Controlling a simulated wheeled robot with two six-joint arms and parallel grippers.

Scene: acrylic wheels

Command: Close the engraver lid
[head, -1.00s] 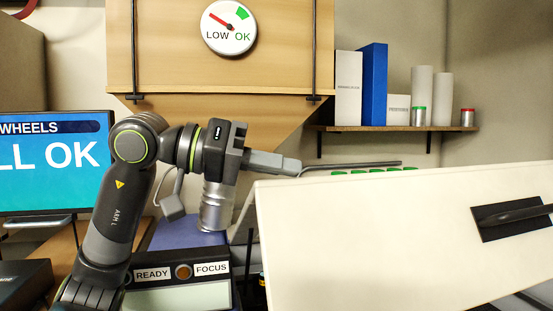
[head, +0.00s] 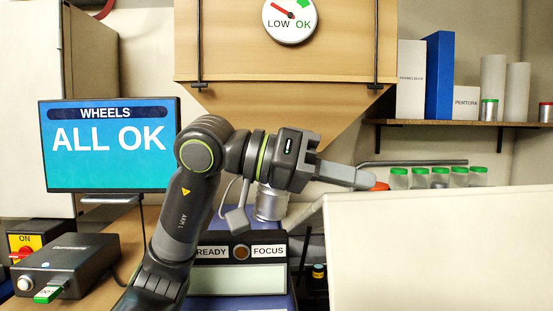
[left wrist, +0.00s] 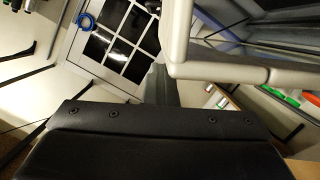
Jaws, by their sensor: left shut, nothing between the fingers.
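The engraver (head: 240,252) stands at lower centre in the head view, with READY and FOCUS labels on its front. A pale bar (head: 304,212) slopes up beside it, partly behind my arm; I cannot tell for sure that it belongs to the lid. My left gripper (head: 368,180) is shut and empty, pointing right above a large off-white panel (head: 440,245), which hides much of the right side. In the left wrist view, a pale rounded frame (left wrist: 215,70) with a corner passes close beyond the dark gripper body. Contact cannot be told. My right gripper is out of view.
A monitor (head: 110,145) reading ALL OK and a black box (head: 68,265) are at left. Green-lidded jars (head: 440,177) stand behind the panel. An orange thing (head: 380,187) shows by the fingertips. A shelf (head: 470,123) holds books and cylinders.

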